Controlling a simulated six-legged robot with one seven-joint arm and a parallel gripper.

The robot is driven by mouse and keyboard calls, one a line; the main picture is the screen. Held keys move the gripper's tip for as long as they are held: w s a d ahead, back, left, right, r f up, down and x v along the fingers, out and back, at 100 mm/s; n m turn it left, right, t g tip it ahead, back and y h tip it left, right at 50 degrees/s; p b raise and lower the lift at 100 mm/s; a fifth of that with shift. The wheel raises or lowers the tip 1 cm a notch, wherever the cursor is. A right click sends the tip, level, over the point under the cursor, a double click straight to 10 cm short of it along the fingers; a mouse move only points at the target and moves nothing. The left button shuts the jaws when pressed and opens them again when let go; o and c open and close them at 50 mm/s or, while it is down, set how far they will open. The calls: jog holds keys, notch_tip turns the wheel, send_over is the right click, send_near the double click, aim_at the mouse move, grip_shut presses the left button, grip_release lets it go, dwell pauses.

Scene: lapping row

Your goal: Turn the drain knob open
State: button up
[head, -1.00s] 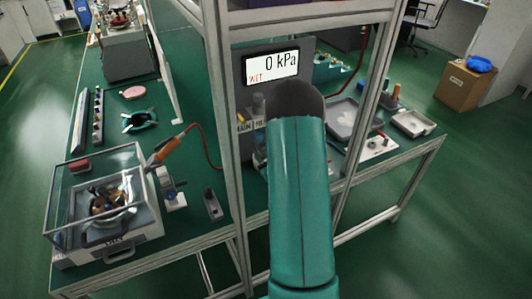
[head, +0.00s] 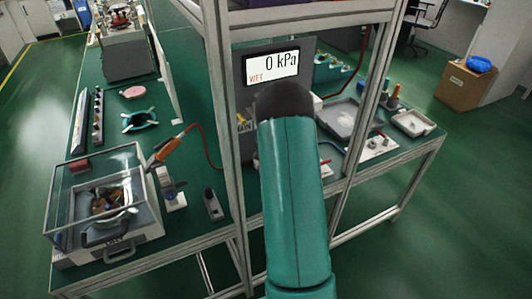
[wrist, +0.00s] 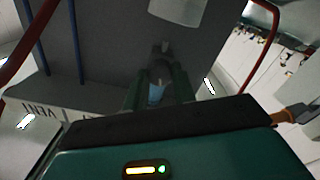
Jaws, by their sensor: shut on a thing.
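The grey panel (head: 240,70) carries a lit display (head: 271,66) reading 0 kPa and WET. Part of a label (head: 243,125) shows below the display, left of my arm. In the wrist view, my gripper (wrist: 160,92) is in front of the dark panel, with its two green fingers closed around a small grey knob-like part (wrist: 159,73). I take this to be the drain knob; its own label and turned angle cannot be read. A VENT label shows inverted to the left in the wrist view. In the head view, my arm hides the gripper and the knob.
A metal frame post (head: 222,130) stands close left of my arm, and another post (head: 365,90) stands to the right. A clear-lidded box (head: 100,205) sits on the green bench at left. An orange-handled tool (head: 167,149) has a red cord.

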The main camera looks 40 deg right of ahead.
jog(key=shift+n, duration=7.4)
jog(key=o, duration=1)
jog(key=v, duration=1.4)
jog(key=shift+w, duration=0.1)
